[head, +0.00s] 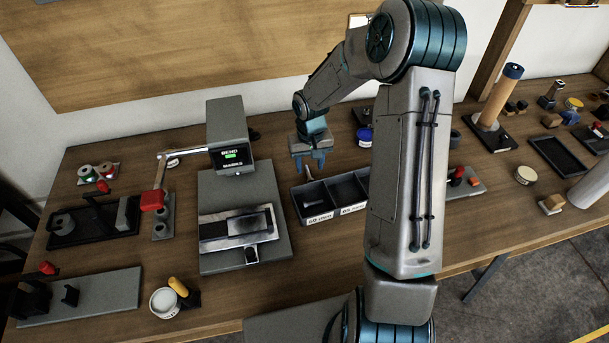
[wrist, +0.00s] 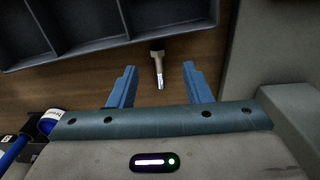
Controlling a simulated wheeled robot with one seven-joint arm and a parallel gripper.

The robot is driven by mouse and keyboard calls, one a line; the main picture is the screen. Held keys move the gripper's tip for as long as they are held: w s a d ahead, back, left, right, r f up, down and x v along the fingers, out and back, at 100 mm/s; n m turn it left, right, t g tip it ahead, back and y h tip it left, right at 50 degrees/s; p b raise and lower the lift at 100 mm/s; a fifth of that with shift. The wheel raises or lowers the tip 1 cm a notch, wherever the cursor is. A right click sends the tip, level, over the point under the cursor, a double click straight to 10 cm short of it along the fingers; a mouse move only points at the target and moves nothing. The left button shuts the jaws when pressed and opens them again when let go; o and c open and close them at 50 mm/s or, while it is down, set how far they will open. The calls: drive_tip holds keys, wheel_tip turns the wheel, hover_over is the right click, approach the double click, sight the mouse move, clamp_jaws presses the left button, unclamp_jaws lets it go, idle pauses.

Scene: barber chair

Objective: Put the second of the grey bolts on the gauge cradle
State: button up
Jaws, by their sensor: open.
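My gripper (head: 311,166) is open, pointing down just behind the divided tray. Its blue fingers also show in the wrist view (wrist: 160,88), spread apart. A grey bolt (wrist: 157,66) with a dull head and shiny shank lies in the gap ahead of the fingers, and neither finger touches it. The same bolt seems to show below the fingers in the head view (head: 309,173). The gauge (head: 243,188) has a screen reading BEND. Its cradle area (head: 237,222) is at the front, and I cannot make out a bolt on it.
The dark divided tray (head: 322,217) has labelled compartments; a small pale shape lies in the left one. A red-tipped lever (head: 152,200) stands left of the gauge. A blue-lidded jar (head: 364,136) is right of my gripper. My arm hides part of the bench.

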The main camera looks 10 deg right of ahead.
sight(310, 177)
drive_tip(key=shift+w+d+f+p, duration=0.1)
drive_tip(key=shift+f+p, duration=0.25)
drive_tip(key=shift+f, duration=1)
drive_tip(key=shift+d+f+p, duration=0.1)
drive_tip(key=shift+f+p, duration=0.2)
drive_tip(key=shift+f, duration=1.05)
clamp_jaws()
